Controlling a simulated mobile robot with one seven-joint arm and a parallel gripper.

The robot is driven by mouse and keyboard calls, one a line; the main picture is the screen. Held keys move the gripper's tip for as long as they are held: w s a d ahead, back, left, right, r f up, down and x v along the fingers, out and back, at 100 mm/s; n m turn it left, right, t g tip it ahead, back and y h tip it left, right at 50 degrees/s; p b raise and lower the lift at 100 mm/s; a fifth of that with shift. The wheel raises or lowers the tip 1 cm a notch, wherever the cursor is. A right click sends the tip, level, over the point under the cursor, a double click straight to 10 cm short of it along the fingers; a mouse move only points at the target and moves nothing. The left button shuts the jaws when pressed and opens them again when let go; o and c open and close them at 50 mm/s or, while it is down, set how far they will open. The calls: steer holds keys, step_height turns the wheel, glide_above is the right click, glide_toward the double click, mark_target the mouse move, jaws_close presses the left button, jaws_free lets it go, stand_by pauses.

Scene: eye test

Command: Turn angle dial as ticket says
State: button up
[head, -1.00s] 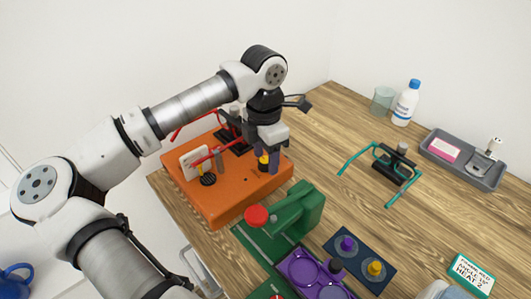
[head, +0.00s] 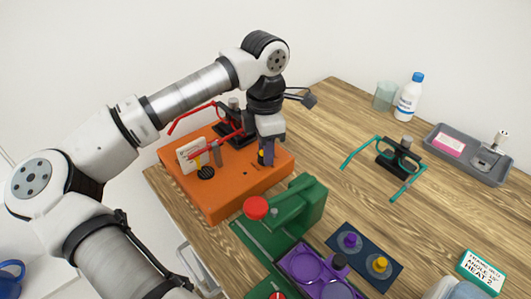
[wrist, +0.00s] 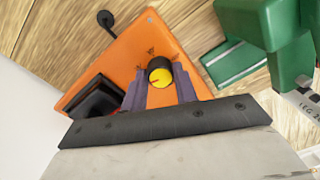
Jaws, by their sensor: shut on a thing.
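In the head view my gripper (head: 267,158) mostly hides the dial. The ticket (head: 482,272), white with a teal border, lies at lower right. Its angle line appears to read 15°, but is blurred; below is "HEAT 2".
A green press (head: 300,205) stands close in front. Teal glasses (head: 404,190) and a grey tray (head: 478,172) lie right.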

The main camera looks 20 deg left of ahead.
steer(key=m+b, duration=0.2)
steer(key=m, duration=0.1)
steer(key=shift+f, duration=0.15)
steer(key=shift+m+b, duration=1)
steer(key=shift+m, duration=1)
steer(key=o, duration=1)
steer(key=shift+r, duration=0.2)
steer(key=r, duration=1.3)
steer(key=shift+w+d+r, duration=0.1)
steer(key=shift+w+r, duration=0.1)
steer(key=shift+r, duration=0.15)
